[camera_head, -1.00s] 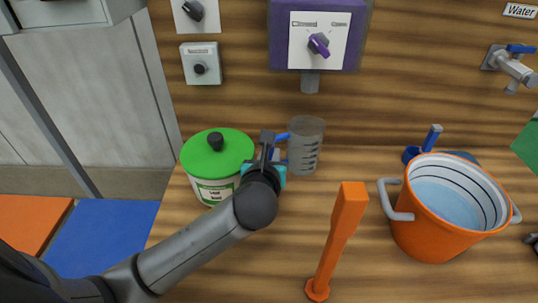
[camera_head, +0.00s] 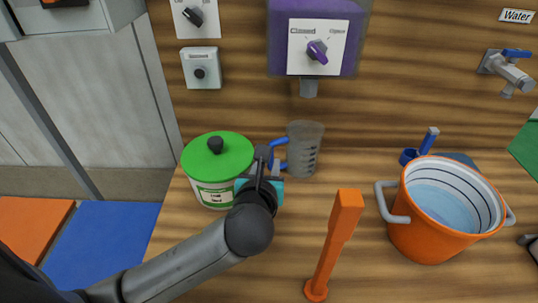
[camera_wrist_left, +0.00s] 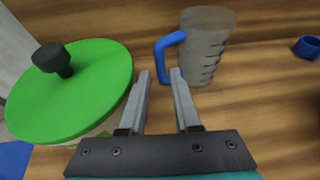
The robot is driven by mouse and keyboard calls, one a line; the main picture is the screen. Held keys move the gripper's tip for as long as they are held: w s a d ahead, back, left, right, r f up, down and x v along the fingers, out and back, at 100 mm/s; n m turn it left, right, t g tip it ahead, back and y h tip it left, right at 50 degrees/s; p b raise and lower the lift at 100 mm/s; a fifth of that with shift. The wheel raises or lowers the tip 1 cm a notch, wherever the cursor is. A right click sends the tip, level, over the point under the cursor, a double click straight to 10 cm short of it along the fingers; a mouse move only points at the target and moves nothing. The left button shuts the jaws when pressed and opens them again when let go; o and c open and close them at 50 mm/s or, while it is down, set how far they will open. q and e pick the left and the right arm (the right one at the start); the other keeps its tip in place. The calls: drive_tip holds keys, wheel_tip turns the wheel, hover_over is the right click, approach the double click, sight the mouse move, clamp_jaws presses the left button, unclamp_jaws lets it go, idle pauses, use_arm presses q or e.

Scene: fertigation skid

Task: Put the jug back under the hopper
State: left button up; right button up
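The jug (camera_head: 304,152) is a grey see-through measuring jug with a blue handle, standing upright on the wooden bench near the back wall. It also shows in the left wrist view (camera_wrist_left: 206,45). It is below the spout of the purple hopper (camera_head: 312,15) in the head view; exact alignment is hard to tell. The hopper's knob panel reads Closed and Open. My left gripper (camera_head: 267,168) is in front of the handle. In the left wrist view its fingers (camera_wrist_left: 161,72) are apart and empty, with the handle just beyond the tips.
A green-lidded tub (camera_head: 217,172) stands close to the left of my gripper. An orange bucket of water (camera_head: 432,232) and a blue scoop (camera_head: 410,155) are further right.

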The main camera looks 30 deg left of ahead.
use_arm(q)
drive_tip(key=p+v, duration=0.1)
drive_tip(key=v, duration=0.6)
